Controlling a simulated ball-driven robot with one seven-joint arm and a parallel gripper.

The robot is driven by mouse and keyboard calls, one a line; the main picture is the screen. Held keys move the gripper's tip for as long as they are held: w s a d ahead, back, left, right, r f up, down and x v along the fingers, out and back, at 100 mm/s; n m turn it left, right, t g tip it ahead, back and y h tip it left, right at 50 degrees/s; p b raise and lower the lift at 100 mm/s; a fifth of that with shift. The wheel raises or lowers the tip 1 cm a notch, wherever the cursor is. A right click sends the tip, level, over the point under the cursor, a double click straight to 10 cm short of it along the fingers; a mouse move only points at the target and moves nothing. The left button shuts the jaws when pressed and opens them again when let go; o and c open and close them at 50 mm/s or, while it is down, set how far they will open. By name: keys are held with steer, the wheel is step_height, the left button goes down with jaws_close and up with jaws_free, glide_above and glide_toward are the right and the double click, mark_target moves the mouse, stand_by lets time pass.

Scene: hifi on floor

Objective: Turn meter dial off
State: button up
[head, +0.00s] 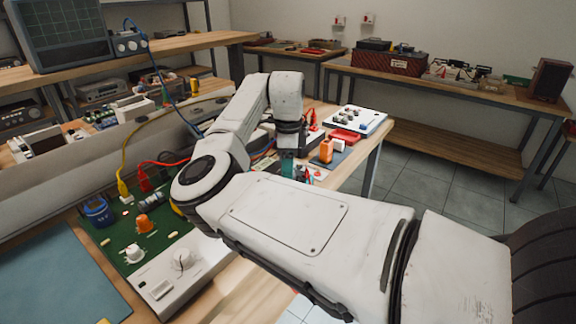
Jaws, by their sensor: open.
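I cannot tell for sure which thing is the meter. A small orange device (327,150) stands on the workbench just right of my gripper; its face and any dial are too small to make out. My gripper (288,168) points down over the far part of the bench, below my wrist. It is open, and I see nothing held in it. My arm hides much of the bench, and the fingertips are hard to make out.
Red and yellow cables (124,165) run to the green board. A blue mat (50,285) lies at lower left.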

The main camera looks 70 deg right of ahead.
steer(key=shift+c, duration=0.2)
jaws_close()
stand_by(0.3)
